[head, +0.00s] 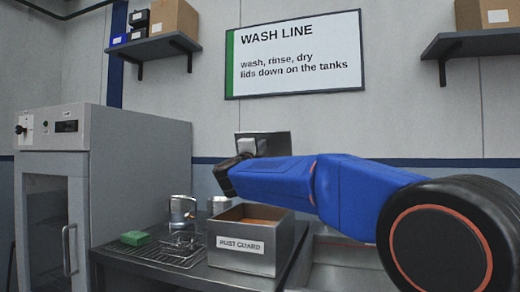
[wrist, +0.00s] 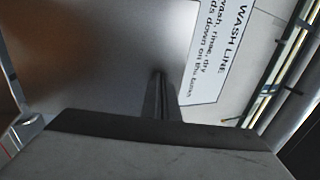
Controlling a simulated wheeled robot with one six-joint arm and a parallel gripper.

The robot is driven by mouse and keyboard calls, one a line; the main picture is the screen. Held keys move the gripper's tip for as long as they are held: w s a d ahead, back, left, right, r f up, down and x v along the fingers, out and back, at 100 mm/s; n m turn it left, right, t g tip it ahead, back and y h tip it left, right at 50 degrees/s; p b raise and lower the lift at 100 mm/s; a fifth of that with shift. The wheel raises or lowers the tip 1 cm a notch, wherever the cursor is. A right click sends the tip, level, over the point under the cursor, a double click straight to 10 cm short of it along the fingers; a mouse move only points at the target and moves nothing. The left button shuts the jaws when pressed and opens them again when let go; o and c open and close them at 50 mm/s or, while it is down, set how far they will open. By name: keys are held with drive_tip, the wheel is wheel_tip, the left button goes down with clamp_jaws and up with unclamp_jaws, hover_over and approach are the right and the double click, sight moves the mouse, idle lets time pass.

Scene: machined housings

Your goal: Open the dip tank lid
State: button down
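The dip tank (head: 240,258) is a grey metal box labelled RUST GUARD on the bench. Its top is uncovered and brown-orange liquid (head: 256,213) shows inside. A grey metal plate, which looks like the raised lid (head: 275,143), stands up above the tank, partly hidden behind my arm. In the wrist view the plate (wrist: 95,50) is large and close in front of my gripper (wrist: 159,78). The fingers appear as one narrow dark bar, close together, with nothing clearly between them. Whether they touch the plate I cannot tell. The lid's lower edge and hinge are hidden.
A grey cabinet (head: 135,175) stands at the left. A wire rack (head: 172,252) with a green block (head: 135,238) and metal parts (head: 182,210) lie left of the tank. A sink basin (head: 345,255) is at the right. Shelves (head: 153,47) and a sign (head: 293,55) are on the wall.

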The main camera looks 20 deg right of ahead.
drive_tip(key=x, duration=0.8)
drive_tip(key=shift+w+d+f, duration=0.15)
drive_tip(key=shift+w+d, duration=0.05)
drive_tip(key=shift+w, duration=0.05)
